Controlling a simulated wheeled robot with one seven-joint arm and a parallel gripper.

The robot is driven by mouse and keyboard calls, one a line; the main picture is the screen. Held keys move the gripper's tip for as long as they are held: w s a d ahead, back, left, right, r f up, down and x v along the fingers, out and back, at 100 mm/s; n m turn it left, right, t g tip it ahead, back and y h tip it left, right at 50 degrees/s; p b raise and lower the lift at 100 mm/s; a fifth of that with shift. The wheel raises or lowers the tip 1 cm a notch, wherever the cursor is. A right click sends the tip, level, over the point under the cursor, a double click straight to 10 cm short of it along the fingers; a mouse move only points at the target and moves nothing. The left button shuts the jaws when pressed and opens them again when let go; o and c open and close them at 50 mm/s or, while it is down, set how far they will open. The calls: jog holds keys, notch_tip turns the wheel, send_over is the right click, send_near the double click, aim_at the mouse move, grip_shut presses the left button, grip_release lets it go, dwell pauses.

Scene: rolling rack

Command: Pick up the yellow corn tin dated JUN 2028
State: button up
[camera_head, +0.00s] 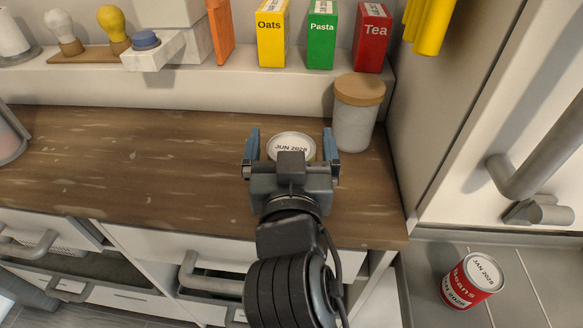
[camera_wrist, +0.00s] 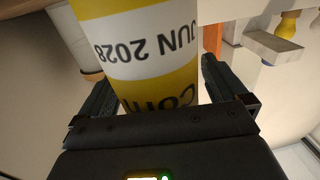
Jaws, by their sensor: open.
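The yellow corn tin stands on the wooden counter in the head view, where mainly its pale lid (camera_head: 291,146) marked JUN 2028 shows; my gripper hides its side. In the wrist view the tin (camera_wrist: 148,88) appears upside down, yellow with a white band reading JUN 2028 and part of the word Corn. My gripper (camera_head: 294,142) is open, with one finger on each side of the tin. It also shows in the wrist view (camera_wrist: 155,85), with a gap visible at the right finger. The left finger is close to the tin, and I cannot tell whether it touches.
A grey jar with a wooden lid (camera_head: 355,115) stands close to the right of my gripper. Oats (camera_head: 271,38), Pasta (camera_head: 321,40) and Tea (camera_head: 372,42) boxes stand on the ledge behind. A red Beans tin (camera_head: 472,281) stands lower right.

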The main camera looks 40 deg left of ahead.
jog(key=c, duration=1.4)
jog(key=shift+r, duration=0.2)
